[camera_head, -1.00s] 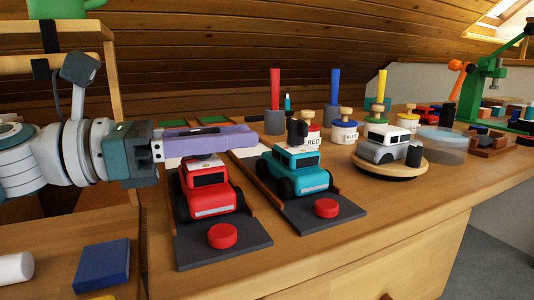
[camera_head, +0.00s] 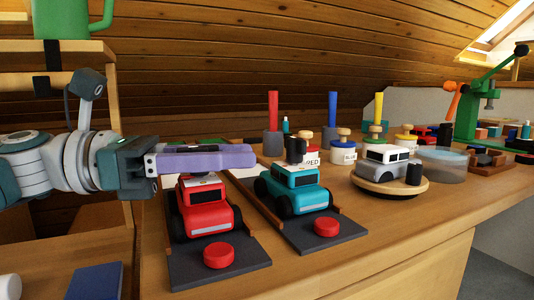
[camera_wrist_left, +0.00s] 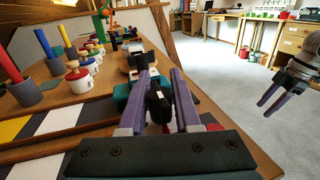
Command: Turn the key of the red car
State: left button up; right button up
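The red car (camera_head: 204,211) stands on a dark ramp plate with a red button (camera_head: 218,255) in front. My left gripper (camera_head: 250,156), with purple fingers, reaches in from the left just above and behind the red car's roof. In the left wrist view its fingers (camera_wrist_left: 158,76) are apart, with a black upright knob (camera_wrist_left: 157,104), seemingly the key, between them. Whether either finger touches it I cannot tell. In the head view the fingers hide the key. My right gripper (camera_wrist_left: 271,98) shows far right in the left wrist view, its fingers apart and empty.
A teal car (camera_head: 294,190) with a black knob (camera_head: 295,149) stands close to the right of the red car, on its own plate.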

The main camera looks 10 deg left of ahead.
pick_arm(q)
jog(key=o, duration=0.3)
jog(key=shift+o, duration=0.2)
jog(key=p+v, duration=0.1)
jog(key=v, duration=0.9)
